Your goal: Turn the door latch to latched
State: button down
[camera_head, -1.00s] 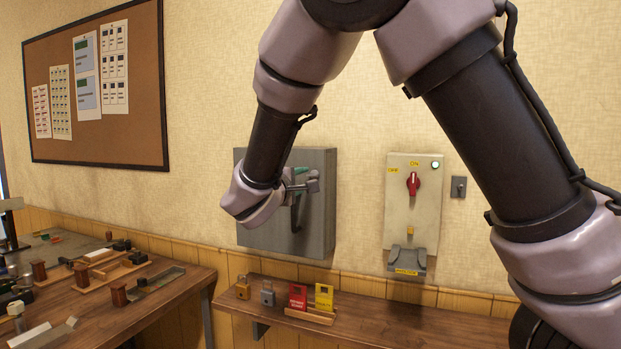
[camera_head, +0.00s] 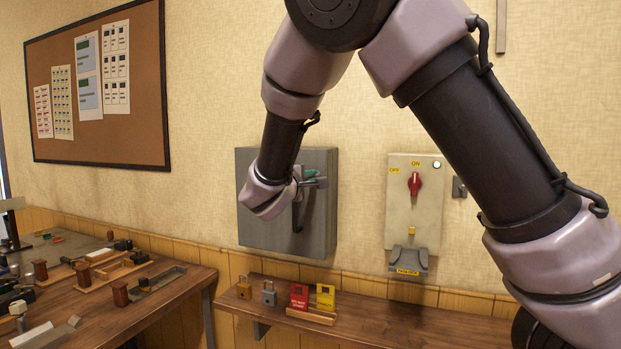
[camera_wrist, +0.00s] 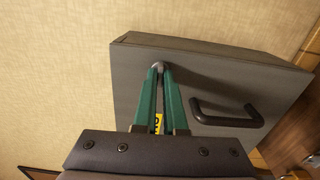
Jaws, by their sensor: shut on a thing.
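A grey cabinet (camera_head: 262,225) hangs on the wall, its door facing right of my arm in the head view. In the wrist view the cabinet door (camera_wrist: 245,84) fills the middle. My gripper (camera_head: 318,180) is at the upper part of the door. In the wrist view my gripper's green fingers (camera_wrist: 161,75) close around the dark latch (camera_wrist: 160,65), of which only the rounded end shows. A yellow label (camera_wrist: 159,123) shows between the fingers. A black pull handle (camera_wrist: 228,119) is beside them. I cannot read the latch's setting.
A switch box (camera_head: 402,225) with a red knob (camera_head: 415,184) is on the wall to the right. A shelf (camera_head: 380,328) below holds padlocks and red and yellow tags. A workbench (camera_head: 185,289) with fixtures stands at left.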

jog(key=shift+n, duration=8.4)
jog(key=c, duration=1)
grip_release()
